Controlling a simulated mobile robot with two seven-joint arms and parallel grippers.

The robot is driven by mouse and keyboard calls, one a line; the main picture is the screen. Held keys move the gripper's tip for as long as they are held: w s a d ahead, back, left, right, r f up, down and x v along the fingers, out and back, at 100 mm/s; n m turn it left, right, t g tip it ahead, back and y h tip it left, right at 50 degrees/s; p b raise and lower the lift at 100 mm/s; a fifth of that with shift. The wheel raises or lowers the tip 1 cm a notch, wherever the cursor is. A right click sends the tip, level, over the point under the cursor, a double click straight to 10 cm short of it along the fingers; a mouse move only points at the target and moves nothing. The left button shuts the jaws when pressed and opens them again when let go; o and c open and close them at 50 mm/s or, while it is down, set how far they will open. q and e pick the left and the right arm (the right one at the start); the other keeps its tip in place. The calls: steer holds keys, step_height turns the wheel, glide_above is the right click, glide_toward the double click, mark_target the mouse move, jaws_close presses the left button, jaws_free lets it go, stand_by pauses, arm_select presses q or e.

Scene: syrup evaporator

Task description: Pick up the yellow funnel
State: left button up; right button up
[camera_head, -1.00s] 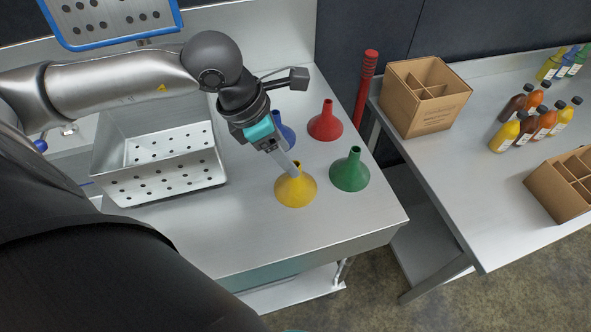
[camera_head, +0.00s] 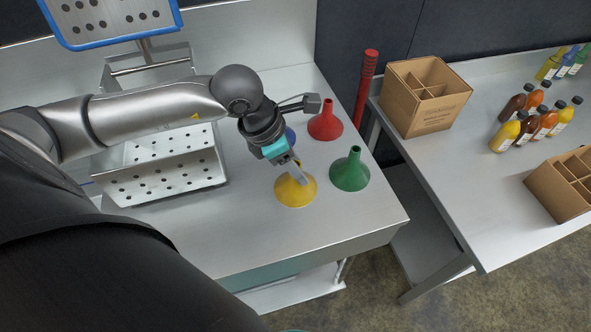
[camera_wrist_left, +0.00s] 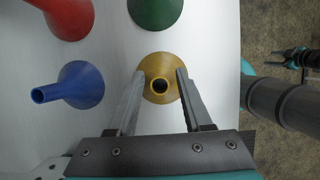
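The yellow funnel (camera_head: 296,192) stands spout up on the steel counter (camera_head: 230,235). It also shows in the left wrist view (camera_wrist_left: 158,68), its spout between my left gripper's fingers. My left gripper (camera_head: 297,174) is at the funnel's top. Its fingers (camera_wrist_left: 158,90) are open, with one on each side of the spout and a visible gap around it. In the head view the gripper partly hides the spout. My right gripper is not seen in the head view.
A green funnel (camera_head: 349,172) and a red funnel (camera_head: 325,124) stand close by. A blue funnel (camera_wrist_left: 77,86) is partly hidden behind my gripper in the head view. A perforated steel tray (camera_head: 165,180) sits left; a cardboard box (camera_head: 425,95) is on the right table.

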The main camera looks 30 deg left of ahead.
arm_select(q)
jaws_close()
stand_by(1.1)
